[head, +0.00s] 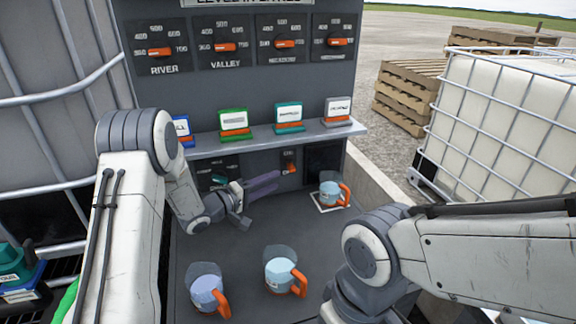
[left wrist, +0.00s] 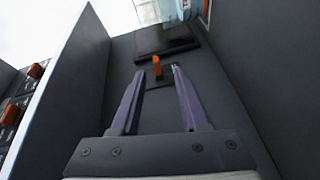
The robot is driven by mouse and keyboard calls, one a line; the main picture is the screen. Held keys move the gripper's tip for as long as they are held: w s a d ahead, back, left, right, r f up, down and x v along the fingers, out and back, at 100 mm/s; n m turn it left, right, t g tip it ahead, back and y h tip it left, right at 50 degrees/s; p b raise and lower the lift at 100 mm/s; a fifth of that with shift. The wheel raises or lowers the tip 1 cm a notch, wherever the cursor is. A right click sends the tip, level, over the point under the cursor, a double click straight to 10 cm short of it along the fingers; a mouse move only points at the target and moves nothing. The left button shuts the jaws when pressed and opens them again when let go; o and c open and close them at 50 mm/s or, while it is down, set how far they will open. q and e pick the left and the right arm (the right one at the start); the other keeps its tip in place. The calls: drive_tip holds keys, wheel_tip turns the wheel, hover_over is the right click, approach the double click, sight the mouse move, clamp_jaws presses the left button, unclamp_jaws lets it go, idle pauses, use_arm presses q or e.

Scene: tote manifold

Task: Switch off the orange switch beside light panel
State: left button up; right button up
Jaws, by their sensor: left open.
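The orange switch (head: 289,161) is on the back panel under the shelf, just left of the dark light panel (head: 322,158). The light panel looks unlit. My left gripper (head: 277,182) has purple fingers, is open, and reaches toward the switch from the left, slightly below it. In the left wrist view the orange switch (left wrist: 157,66) stands between and just beyond the open fingertips (left wrist: 158,76), with no clear contact. The dark light panel (left wrist: 168,42) lies behind it. My right arm is at the right of the head view, but its gripper is not visible.
A jug (head: 329,194) with an orange handle stands on a white-edged pad below the light panel. Two more jugs, a left one (head: 205,291) and a middle one (head: 281,274), stand nearer. The shelf (head: 255,141) with several coloured label stands overhangs the switch.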

sight(289, 170)
use_arm(q)
drive_tip(key=shift+n+h, duration=0.4)
drive_tip(key=x, duration=0.3)
drive_tip(key=p+x, duration=0.1)
drive_tip(key=x, duration=0.4)
drive_tip(key=shift+w+r+p, duration=0.15)
drive_tip(key=shift+w+p, duration=0.2)
drive_tip(key=shift+w, duration=0.25)
